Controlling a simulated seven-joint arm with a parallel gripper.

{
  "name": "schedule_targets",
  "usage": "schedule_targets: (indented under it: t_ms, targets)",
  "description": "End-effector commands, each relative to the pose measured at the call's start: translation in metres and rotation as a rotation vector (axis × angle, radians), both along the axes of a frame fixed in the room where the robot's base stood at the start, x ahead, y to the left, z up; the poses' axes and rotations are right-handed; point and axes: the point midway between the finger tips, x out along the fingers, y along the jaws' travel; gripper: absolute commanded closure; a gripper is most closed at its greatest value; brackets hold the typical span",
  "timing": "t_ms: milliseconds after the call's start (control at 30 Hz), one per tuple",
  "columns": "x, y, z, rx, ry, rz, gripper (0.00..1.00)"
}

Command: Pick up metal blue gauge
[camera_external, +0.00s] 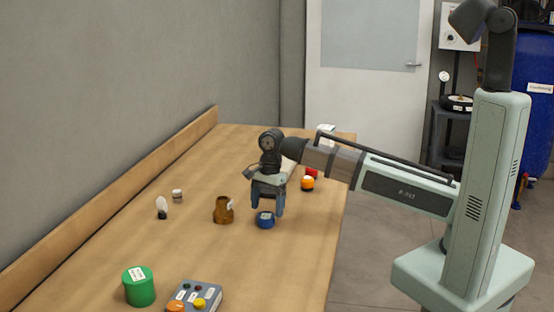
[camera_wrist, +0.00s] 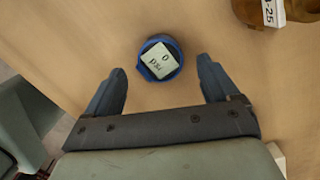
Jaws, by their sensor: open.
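The blue gauge (camera_external: 265,220) is a small round blue piece lying on the wooden table, below my gripper in the external view. In the wrist view the gauge (camera_wrist: 161,59) shows a white label reading "0 psi" and sits ahead of and between the finger lines. My gripper (camera_external: 268,205) is open with its two blue-grey fingers pointing down, just over or behind the gauge. In the wrist view my gripper (camera_wrist: 163,85) has nothing between its fingers. The exact height above the gauge is hard to tell.
A brown fitting (camera_external: 222,211) stands left of the gauge; it also shows in the wrist view (camera_wrist: 280,10). An orange piece (camera_external: 307,184) is to the right. A green cylinder (camera_external: 139,287) and a button box (camera_external: 194,297) are in front. A wooden rail (camera_external: 110,208) lines the wall.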

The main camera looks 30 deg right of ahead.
Motion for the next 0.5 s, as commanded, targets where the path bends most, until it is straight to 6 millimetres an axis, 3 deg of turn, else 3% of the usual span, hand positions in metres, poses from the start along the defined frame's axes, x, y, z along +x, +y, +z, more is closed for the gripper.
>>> schedule_targets:
  t_ms: [300,500]
  targets:
    - [-0.003,0.006,-0.035,-0.002,0.001,0.000,0.12]
    - [-0.002,0.007,-0.038,0.000,0.000,0.000,0.12]
